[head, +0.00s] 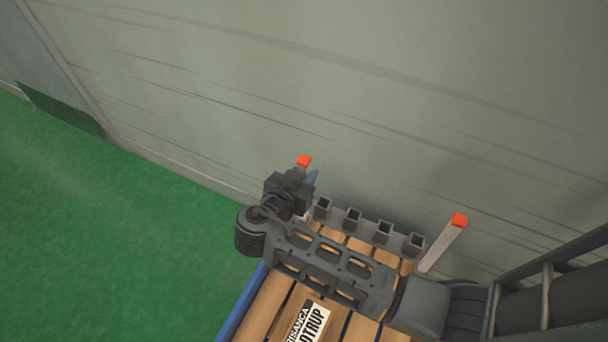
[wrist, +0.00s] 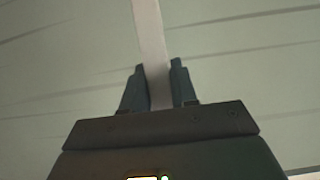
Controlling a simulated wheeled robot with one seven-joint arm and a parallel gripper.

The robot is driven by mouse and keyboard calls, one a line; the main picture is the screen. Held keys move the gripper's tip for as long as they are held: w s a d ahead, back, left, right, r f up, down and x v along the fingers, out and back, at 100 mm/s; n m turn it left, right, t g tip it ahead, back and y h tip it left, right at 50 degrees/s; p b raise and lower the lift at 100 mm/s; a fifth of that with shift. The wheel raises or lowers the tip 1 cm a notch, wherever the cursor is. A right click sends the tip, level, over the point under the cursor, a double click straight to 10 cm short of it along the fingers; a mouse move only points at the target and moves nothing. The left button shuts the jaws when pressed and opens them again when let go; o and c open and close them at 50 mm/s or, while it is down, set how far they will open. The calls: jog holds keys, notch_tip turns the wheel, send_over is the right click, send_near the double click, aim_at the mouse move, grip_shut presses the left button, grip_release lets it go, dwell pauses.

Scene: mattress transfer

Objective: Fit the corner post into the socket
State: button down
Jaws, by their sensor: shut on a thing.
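A white corner post with a red top (head: 304,160) rises beside my gripper (head: 303,182) at the left end of the frame. In the wrist view the pale post (wrist: 150,35) runs between the two fingers of my gripper (wrist: 156,78), which are shut on it. Several open grey square tubes, which look like sockets, stand in a row; one socket (head: 353,217) is near the middle. A second white post with a red top (head: 445,243) stands at the right end of the row.
A slatted wooden base (head: 262,307) with a blue edge (head: 238,312) lies under my arm. The grey-green wall (head: 330,90) is close behind the posts. The green floor (head: 100,230) at left is clear.

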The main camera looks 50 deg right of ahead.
jog(key=c, duration=0.9)
grip_release()
jog(key=shift+f, duration=0.1)
